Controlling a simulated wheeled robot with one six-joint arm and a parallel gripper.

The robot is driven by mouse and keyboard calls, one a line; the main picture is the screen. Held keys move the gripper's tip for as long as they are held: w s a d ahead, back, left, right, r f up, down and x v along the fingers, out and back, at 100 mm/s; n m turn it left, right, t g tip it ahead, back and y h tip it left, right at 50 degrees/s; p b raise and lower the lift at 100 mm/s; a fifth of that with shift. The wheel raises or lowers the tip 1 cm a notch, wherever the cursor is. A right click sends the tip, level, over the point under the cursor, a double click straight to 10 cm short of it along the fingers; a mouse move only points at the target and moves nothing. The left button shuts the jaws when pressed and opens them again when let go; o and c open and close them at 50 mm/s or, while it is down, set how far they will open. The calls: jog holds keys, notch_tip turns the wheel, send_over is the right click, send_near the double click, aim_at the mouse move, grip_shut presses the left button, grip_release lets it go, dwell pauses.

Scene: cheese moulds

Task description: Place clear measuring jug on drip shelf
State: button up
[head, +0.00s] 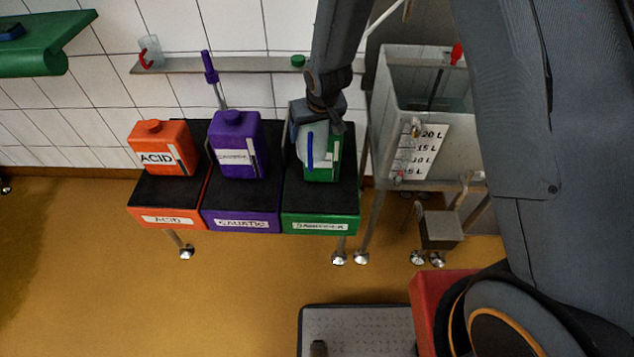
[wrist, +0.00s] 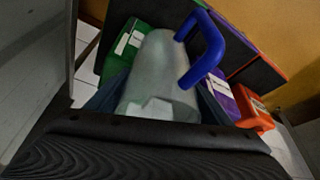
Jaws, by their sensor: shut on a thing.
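My gripper (head: 318,112) is shut on a clear, greyish jug with a blue handle. The jug (head: 312,155) hangs in front of the green container, partly hidden by my gripper. In the wrist view the jug (wrist: 158,65) lies between my fingers (wrist: 160,105), its blue handle (wrist: 207,50) towards the right. The narrow grey wall shelf (head: 245,65) runs along the tiles behind the containers, left of and behind my gripper. My arm hides part of its right end.
A clear cup with a red handle (head: 150,50) and a green cap (head: 298,61) sit on the shelf. Orange (head: 160,135), purple (head: 250,140) and green (head: 335,160) containers stand on stands below. A steel tank (head: 385,100) is at right. The shelf's middle is largely clear.

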notch_tip(320, 180, down, 4)
jog(key=b, duration=0.5)
jog(key=shift+f, duration=0.2)
jog(key=shift+a+f+b, duration=0.1)
jog(key=shift+f+b, duration=2.15)
jog(key=shift+f, duration=6.25)
jog(key=shift+s+f, duration=0.1)
jog(key=shift+f, duration=0.1)
jog(key=o, duration=1.1)
jog(key=v, duration=1.2)
jog(key=shift+r+b, duration=0.2)
jog(key=shift+b, duration=0.15)
